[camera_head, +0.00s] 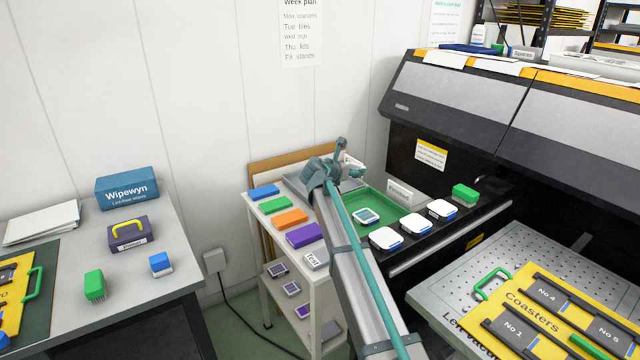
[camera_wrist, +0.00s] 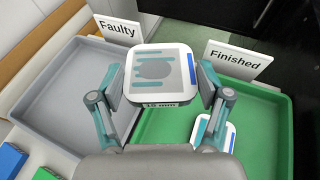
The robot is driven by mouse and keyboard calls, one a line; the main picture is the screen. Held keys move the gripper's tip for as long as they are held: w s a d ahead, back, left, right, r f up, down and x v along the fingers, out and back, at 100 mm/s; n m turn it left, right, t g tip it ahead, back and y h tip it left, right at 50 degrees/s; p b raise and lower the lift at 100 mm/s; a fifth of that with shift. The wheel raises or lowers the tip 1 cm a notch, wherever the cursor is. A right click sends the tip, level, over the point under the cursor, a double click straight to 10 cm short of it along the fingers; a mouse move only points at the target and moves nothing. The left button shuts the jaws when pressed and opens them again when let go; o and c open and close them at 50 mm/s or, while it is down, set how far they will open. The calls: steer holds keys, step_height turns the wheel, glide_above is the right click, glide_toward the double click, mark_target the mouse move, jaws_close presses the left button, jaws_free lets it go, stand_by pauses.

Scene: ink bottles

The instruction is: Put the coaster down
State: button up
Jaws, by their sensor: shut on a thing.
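My gripper (camera_wrist: 161,86) is shut on a white coaster (camera_wrist: 160,62) with rounded corners, a grey disc, teal bars and a blue strip at its right edge. In the wrist view the coaster is held level above the border between the grey tray (camera_wrist: 45,107) signed "Faulty" and the green tray (camera_wrist: 262,150) signed "Finished". Another white and teal coaster (camera_wrist: 222,138) lies in the green tray, and it shows in the head view too (camera_head: 367,216). In the head view my gripper (camera_head: 345,165) is over the back of the trays, with the held coaster mostly hidden.
The "Faulty" sign (camera_wrist: 116,33) and "Finished" sign (camera_wrist: 238,60) stand at the trays' back. Three white coasters (camera_head: 414,224) sit on the dark ledge right of the green tray, near a green brush (camera_head: 465,193). Coloured blocks (camera_head: 289,217) line the shelf's left side. The grey tray looks empty.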

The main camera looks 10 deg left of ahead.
steer(key=w+a+f, duration=0.1)
steer(key=w+f, duration=0.1)
steer(key=w, duration=0.1)
steer(key=w+a+f, duration=0.2)
steer(key=w+f, duration=0.1)
steer(key=w, duration=0.1)
steer(key=w+a+f, duration=0.1)
steer(key=w+f, duration=0.1)
steer(key=w, duration=0.2)
steer(key=shift+w+a+f+p, duration=0.15)
steer(key=shift+w+a+p, duration=0.05)
steer(key=shift+a+p, duration=0.1)
steer(key=shift+w+a+f, duration=0.15)
steer(key=shift+w+f, duration=0.2)
steer(key=shift+f, duration=0.2)
steer(key=f, duration=0.2)
steer(key=w+f, duration=0.1)
steer(key=shift+a+f, duration=0.2)
steer(key=shift+a, duration=0.05)
steer(key=shift+f, duration=0.5)
steer(key=shift+f, duration=0.15)
steer(key=o, duration=1.2)
steer(key=shift+o, duration=0.2)
